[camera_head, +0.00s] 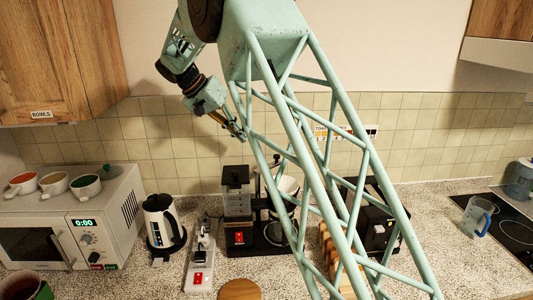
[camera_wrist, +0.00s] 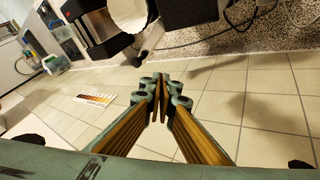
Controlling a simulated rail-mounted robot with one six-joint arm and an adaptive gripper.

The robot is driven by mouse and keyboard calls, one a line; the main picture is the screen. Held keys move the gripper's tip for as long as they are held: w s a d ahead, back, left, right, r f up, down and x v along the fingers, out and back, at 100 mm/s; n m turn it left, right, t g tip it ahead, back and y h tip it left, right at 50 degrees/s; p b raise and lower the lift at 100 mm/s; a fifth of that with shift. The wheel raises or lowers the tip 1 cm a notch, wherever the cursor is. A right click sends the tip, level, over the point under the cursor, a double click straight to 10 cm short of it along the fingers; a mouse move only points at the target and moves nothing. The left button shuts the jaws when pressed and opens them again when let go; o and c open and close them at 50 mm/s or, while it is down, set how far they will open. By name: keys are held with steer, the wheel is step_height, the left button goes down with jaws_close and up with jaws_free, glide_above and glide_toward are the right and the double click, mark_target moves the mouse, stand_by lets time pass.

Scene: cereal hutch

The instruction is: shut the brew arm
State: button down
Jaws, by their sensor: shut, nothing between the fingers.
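The coffee maker (camera_head: 238,206) stands on the counter near the middle of the head view, with a dark tank on its left and a red switch. A white brew basket (camera_head: 288,186) sits at its right above a dark carafe (camera_head: 275,232). My own arm's lattice crosses in front, so I cannot tell the brew arm's position. In the wrist view, the white basket (camera_wrist: 128,13) shows at the top edge, cut off. My gripper (camera_head: 241,134) is shut and empty, above the coffee maker and near the tiled wall. Its closed fingertips also show in the wrist view (camera_wrist: 160,82).
A white kettle (camera_head: 160,222) and a microwave (camera_head: 85,222) with several bowls on top stand to the left. A small white device with a red switch (camera_head: 198,278) stands in front. A black toaster (camera_head: 370,215) is at the right. A blue-handled jug (camera_head: 476,216) stands farther right.

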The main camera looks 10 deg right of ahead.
steer(key=shift+d+f, duration=0.15)
steer(key=d+f+p, duration=0.1)
steer(key=d+f, duration=0.6)
steer(key=d, duration=0.2)
steer(key=shift+s+f, duration=0.15)
steer(key=shift+f, duration=0.25)
stand_by(0.4)
